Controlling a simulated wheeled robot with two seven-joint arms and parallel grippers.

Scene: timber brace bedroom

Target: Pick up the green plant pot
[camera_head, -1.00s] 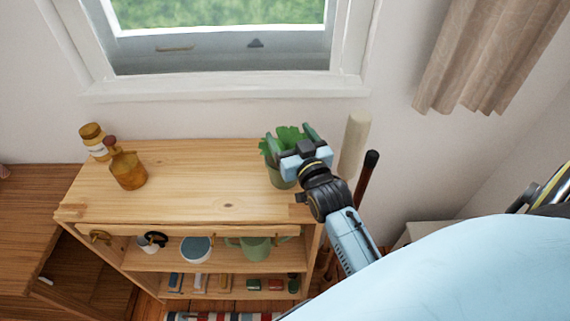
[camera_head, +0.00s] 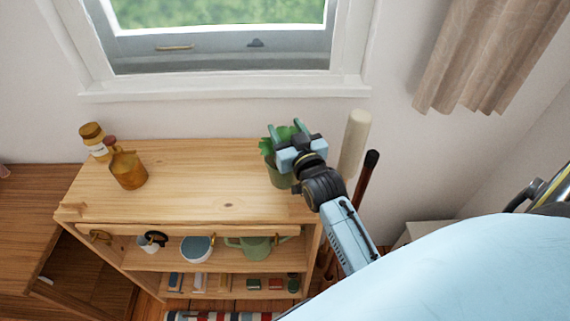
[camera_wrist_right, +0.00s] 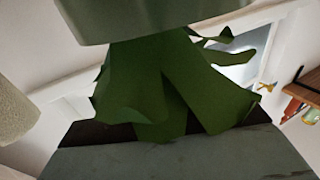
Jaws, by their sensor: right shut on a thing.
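The green plant pot (camera_head: 278,181) stands at the right end of the wooden shelf unit's top, with green leaves (camera_head: 266,146) above it. My right gripper (camera_head: 287,130) reaches over the pot from the right and covers part of it and its leaves. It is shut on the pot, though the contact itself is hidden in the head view. In the right wrist view, the pot (camera_wrist_right: 165,20) fills the top edge and its leaves (camera_wrist_right: 170,95) hang downward in the picture. My left gripper is not in view.
The wooden shelf unit (camera_head: 200,205) has an amber bottle (camera_head: 127,170) and a labelled jar (camera_head: 93,140) at its left end. A pale upright post (camera_head: 354,143) and a dark-tipped stick (camera_head: 368,178) stand close right of the gripper. The middle top is clear.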

